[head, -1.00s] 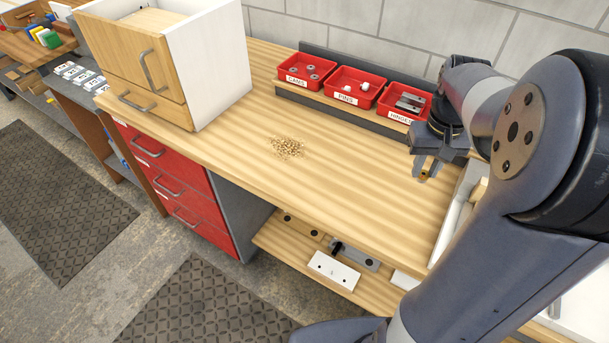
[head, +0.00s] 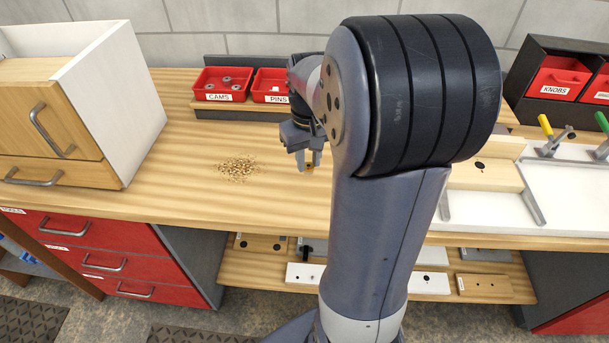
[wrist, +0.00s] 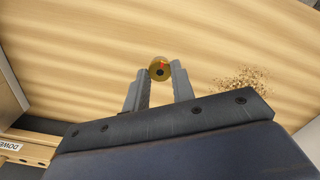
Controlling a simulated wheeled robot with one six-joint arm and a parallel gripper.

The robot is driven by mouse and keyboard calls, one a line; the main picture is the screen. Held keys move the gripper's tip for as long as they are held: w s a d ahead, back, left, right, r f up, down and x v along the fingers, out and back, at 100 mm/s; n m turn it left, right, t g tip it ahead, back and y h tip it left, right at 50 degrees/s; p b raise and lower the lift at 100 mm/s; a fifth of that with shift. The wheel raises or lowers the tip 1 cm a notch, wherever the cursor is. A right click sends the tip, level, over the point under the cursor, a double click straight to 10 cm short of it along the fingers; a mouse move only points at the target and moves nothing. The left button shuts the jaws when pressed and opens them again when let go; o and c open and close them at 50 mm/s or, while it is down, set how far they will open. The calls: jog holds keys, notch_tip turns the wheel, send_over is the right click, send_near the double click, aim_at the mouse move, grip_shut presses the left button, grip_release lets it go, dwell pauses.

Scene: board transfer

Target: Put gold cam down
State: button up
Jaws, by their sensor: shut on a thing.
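The gold cam (wrist: 160,69) is a small round golden piece with a dark centre hole and a red mark. My gripper (wrist: 159,76) is shut on it, with the cam between the fingertips in the wrist view. In the head view my gripper (head: 309,166) points down over the wooden bench top (head: 180,125), and a bit of the gold cam (head: 309,169) shows between the fingers. I cannot tell how high above the bench it is. My arm hides part of the bench behind it.
A pile of small tan bits (head: 238,169) lies left of my gripper. Red bins marked CAMS (head: 219,97) and PINS (head: 273,98) stand at the back. A wooden cabinet (head: 50,135) is at left. A white fixture board (head: 575,190) with clamps is at right. Bench between pile and gripper is bare.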

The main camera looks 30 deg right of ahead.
aim_at(309, 165)
jog(key=shift+f, duration=2.4)
jog(key=shift+f, duration=0.15)
jog(key=o, duration=1)
notch_tip(309, 165, up, 12)
jog(key=shift+r+p, duration=0.2)
jog(key=shift+p, duration=0.15)
jog(key=shift+f, duration=0.1)
